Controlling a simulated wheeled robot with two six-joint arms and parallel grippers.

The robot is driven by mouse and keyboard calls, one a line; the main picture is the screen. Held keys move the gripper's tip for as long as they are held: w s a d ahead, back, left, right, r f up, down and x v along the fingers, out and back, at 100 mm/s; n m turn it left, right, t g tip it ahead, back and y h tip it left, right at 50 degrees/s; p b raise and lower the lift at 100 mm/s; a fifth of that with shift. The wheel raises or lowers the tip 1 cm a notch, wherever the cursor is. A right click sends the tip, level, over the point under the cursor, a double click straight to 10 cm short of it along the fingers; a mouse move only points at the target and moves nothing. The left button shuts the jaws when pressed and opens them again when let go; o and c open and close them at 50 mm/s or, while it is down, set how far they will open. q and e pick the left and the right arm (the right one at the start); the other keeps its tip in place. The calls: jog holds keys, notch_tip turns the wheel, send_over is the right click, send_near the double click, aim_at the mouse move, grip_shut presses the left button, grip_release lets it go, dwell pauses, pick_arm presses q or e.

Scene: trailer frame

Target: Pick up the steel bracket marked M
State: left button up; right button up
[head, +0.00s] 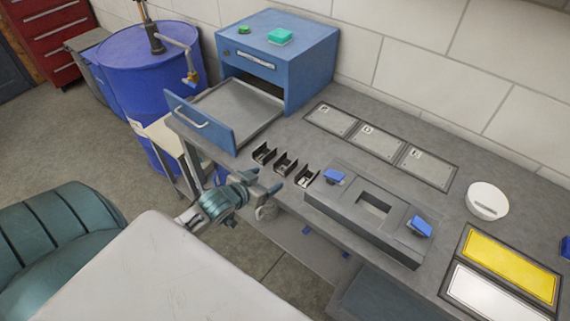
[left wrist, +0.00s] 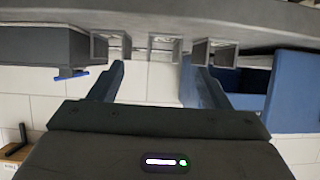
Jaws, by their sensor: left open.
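Three small dark brackets stand in a row near the bench's front edge: a left one (head: 263,155), a middle one (head: 285,163) and a right one (head: 306,177). I cannot read a letter on any, so I cannot tell which is M. My left gripper (head: 261,184) is open and empty at the bench edge, just in front of the row. In the left wrist view, which looks upside down, the middle bracket (left wrist: 163,46) shows beyond the gap between the open fingers (left wrist: 160,72), apart from them. The other brackets lie to either side. My right gripper is not in view.
A blue cabinet (head: 305,55) with an open drawer (head: 238,105) stands left behind the brackets. A grey fixture with blue clamps (head: 345,213) is close on their right. Three lettered plates (head: 378,142) lie behind. A white round thing (head: 487,201) and yellow panel (head: 512,266) are farther right.

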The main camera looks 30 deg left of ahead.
aim_at(285, 167)
pick_arm(q)
jog(key=shift+w+a+r, duration=0.15)
jog(key=shift+w+a, duration=0.2)
jog(key=shift+w, duration=0.5)
jog(key=p+x, duration=0.1)
jog(key=x, duration=0.9)
jog(key=shift+w+d+r, duration=0.1)
jog(key=shift+w, duration=0.05)
jog(key=c, duration=0.3)
jog(key=shift+r+t, duration=0.1)
jog(key=shift+t, duration=0.2)
jog(key=c, duration=1)
